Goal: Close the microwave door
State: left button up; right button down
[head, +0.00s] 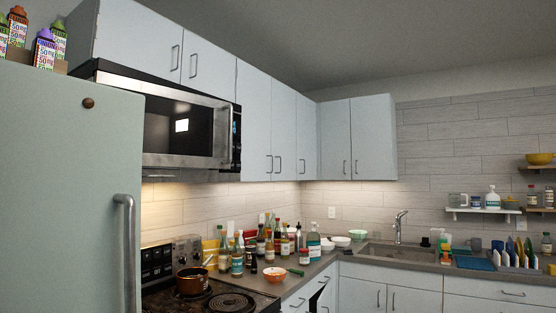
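The microwave (236,140) is mounted under the upper cabinets, above the stove, in the left half of the head view. Its door (215,131) has a silver frame and a dark window with a bright reflection. The door's right edge lies close to a narrow black strip of the microwave's front; I cannot tell how wide any gap is. The fridge hides the lower left of the microwave. Neither my left nor my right gripper is in view.
A pale green fridge (65,190) with a vertical handle fills the left foreground. Below the microwave, the coil stove (215,288) holds a copper-coloured pot (193,281). Several bottles (238,262) crowd the counter to its right. A sink (385,252) is farther right.

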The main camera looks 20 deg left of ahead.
aim_at(182, 130)
jog(key=z, duration=0.1)
jog(key=i, duration=2)
jog(key=u, duration=1.3)
jog(key=i, duration=1.15)
jog(key=u, duration=1.5)
jog(key=i, duration=0.2)
jog(key=z, duration=0.1)
